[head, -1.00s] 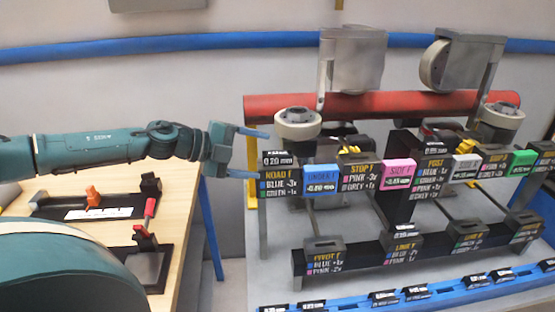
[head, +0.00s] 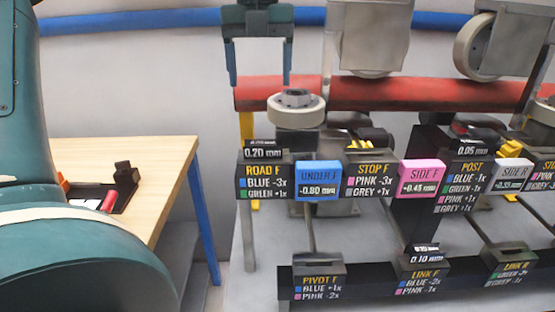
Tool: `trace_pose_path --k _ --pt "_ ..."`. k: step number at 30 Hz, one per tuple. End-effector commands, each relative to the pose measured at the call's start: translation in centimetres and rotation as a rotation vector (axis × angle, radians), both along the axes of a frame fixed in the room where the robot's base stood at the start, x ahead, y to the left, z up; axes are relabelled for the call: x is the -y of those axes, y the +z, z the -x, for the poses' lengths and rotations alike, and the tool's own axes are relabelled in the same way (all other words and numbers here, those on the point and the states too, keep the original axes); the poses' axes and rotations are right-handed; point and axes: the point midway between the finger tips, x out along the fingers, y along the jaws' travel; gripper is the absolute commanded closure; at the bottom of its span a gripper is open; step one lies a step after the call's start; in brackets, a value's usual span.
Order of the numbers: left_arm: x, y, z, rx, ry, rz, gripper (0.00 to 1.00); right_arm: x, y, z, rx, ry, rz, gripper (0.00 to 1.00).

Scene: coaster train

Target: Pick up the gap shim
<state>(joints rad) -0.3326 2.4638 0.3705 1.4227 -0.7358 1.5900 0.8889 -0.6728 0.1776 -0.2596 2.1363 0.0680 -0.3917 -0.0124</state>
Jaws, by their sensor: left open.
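No piece is labelled as the gap shim. Small black pieces marked in millimetres are the likely shims: one marked 0.20 mm (head: 265,151) sits on top of the ROAD F block (head: 264,182). Others are a 0.05 mm piece (head: 473,149) on the POST block and a 0.10 mm piece (head: 425,250) on the LINK F block. My left gripper (head: 259,80) is open and empty, fingers pointing down. In the picture it is above the 0.20 mm piece, clearly apart from it. My right gripper is not in view.
A grey wheel (head: 297,108) and a red tube (head: 420,93) stand behind the label blocks. A blue UNDER F block (head: 318,177) sits beside ROAD F, with a pink SIDE F block (head: 421,178) further right. A wooden table (head: 150,165) is at left.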

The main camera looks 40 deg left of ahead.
Motion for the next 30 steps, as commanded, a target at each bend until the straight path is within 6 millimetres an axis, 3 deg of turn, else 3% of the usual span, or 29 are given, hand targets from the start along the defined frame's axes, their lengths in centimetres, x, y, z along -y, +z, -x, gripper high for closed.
trace_pose_path --k 12,20,30 --pt "0.0 -6.7 0.0 -0.004 -0.002 0.001 0.27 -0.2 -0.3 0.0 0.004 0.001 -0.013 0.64" --pt "0.0 -8.8 0.0 -0.002 -0.001 0.001 0.27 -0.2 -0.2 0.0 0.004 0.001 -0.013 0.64" --pt "0.2 -13.2 0.1 -0.002 -0.002 0.001 0.27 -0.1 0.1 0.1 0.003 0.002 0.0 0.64"
